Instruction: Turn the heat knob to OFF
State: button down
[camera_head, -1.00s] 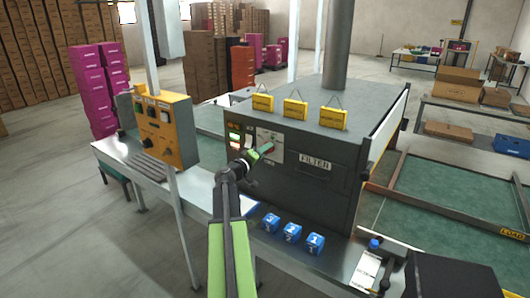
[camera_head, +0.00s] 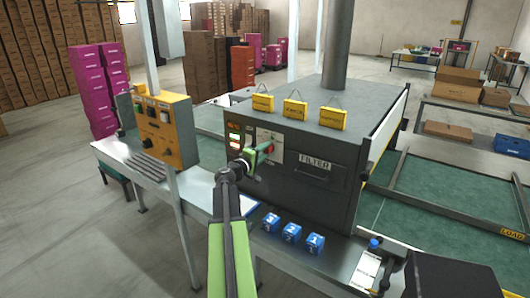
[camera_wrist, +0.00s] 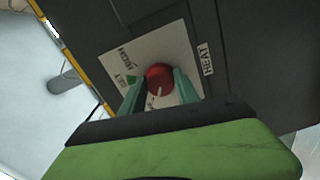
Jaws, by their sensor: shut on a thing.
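The heat knob (camera_wrist: 158,77) is round and red with a white pointer line, on a pale panel plate (camera_wrist: 130,55) with a HEAT label (camera_wrist: 207,57) at its right edge. In the wrist view the white line points toward the bottom of the picture. My gripper (camera_wrist: 157,90) has one finger on each side of the knob and is shut on it. In the head view my gripper (camera_head: 262,151) is at the front of the dark oven (camera_head: 315,185), and the knob (camera_head: 268,148) shows red at its tip. The plate's smaller lettering is hard to read, and OFF cannot be made out.
Several blue blocks (camera_head: 291,232) stand on the bench below the oven front. A yellow control box (camera_head: 166,130) stands to the left. Indicator lamps (camera_head: 234,138) are left of the plate.

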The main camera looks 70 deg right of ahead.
jog(key=c, duration=0.9)
grip_release()
jog(key=shift+a, duration=0.1)
jog(key=v, duration=1.7)
jog(key=shift+a, duration=0.2)
